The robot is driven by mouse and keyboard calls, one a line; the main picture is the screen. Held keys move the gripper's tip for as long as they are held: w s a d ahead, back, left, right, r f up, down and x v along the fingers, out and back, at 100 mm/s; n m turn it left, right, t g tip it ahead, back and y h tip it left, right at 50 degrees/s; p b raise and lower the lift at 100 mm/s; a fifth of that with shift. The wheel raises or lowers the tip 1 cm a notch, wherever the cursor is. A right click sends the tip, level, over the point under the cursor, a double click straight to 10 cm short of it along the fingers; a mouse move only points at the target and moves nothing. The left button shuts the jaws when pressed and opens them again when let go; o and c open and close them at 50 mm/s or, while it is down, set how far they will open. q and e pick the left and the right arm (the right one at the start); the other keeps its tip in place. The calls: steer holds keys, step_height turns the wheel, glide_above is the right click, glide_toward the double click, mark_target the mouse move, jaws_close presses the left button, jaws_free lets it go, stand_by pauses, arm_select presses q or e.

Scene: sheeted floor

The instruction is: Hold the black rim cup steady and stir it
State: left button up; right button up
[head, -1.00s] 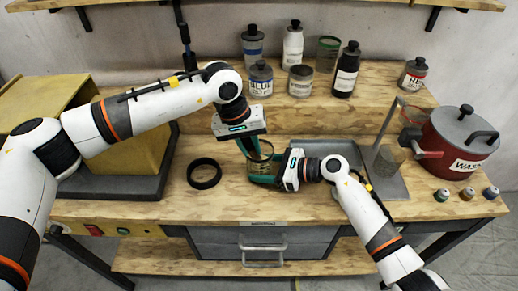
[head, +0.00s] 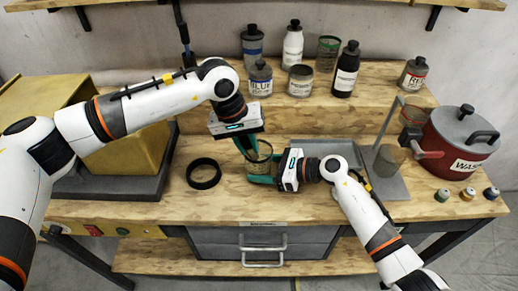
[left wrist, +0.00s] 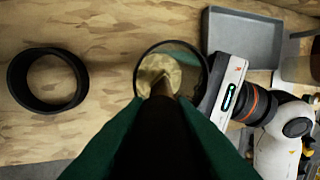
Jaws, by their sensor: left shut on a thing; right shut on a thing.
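The clear cup with a black rim (head: 263,163) stands upright on the wooden bench; the left wrist view looks down on its rim (left wrist: 137,72). My right gripper (head: 262,176) is shut on the cup's side, coming in from the right. My left gripper (head: 249,152) is above the cup and points down at it. It is shut on a slim brownish stirrer (left wrist: 166,86), whose tip is inside the rim. Most of the stirrer is hidden by my fingers. Something pale beige shows inside the cup; I cannot tell its level.
A loose black ring (head: 204,173) lies left of the cup. A grey tray (head: 392,184) and a red pot (head: 460,140) labelled WASH are to the right. Several bottles and jars, including a black bottle (head: 345,72), stand on the raised shelf behind.

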arm_select(q)
steer(key=s+v, duration=0.1)
steer(key=v, duration=0.9)
stand_by(0.4)
steer(key=shift+r, duration=0.1)
stand_by(0.4)
steer(key=shift+r, duration=1.95)
